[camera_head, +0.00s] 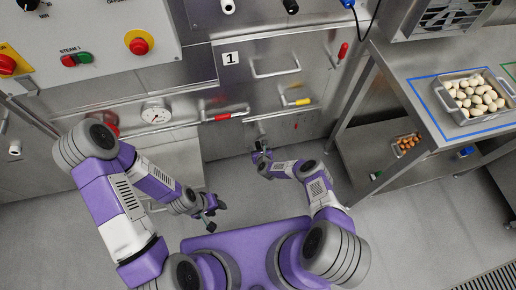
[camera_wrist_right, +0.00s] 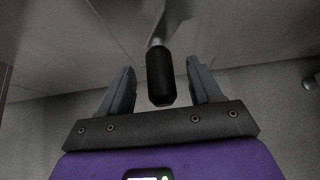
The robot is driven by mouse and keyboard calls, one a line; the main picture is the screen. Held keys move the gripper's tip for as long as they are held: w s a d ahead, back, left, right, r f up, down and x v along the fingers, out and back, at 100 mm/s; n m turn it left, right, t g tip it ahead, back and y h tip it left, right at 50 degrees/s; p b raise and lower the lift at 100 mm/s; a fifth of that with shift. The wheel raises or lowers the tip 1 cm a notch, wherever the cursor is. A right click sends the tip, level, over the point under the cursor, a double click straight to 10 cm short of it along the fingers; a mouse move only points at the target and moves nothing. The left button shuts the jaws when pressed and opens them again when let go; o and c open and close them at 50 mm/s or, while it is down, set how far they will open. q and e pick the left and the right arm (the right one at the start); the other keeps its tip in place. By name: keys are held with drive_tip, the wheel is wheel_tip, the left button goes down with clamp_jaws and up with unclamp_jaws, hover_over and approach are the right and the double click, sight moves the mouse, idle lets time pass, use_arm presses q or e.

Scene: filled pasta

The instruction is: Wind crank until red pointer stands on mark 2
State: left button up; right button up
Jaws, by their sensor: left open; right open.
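In the right wrist view a black cylindrical grip (camera_wrist_right: 160,78) on a metal stem, apparently the crank handle, lies between the fingers of my right gripper (camera_wrist_right: 160,66). The fingers are open, with a gap on each side of the grip. In the head view my right gripper (camera_head: 262,155) is low at the front of the steel cabinet and hides much of the crank. My left gripper (camera_head: 210,215) is open and empty above the floor, away from the cabinet. I cannot make out the red pointer or mark 2 clearly.
A control panel (camera_head: 100,45) is at upper left. At right, a steel table (camera_head: 420,75) bears a tray (camera_head: 451,105) of pale pieces. Grey floor is open below.

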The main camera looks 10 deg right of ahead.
drive_tip(key=shift+s, duration=0.1)
drive_tip(key=shift+s+p, duration=0.3)
drive_tip(key=shift+s, duration=0.05)
drive_tip(key=s+p, duration=0.2)
drive_tip(key=s, duration=0.6)
drive_tip(key=shift+d, duration=0.15)
drive_tip(key=shift+r, duration=0.1)
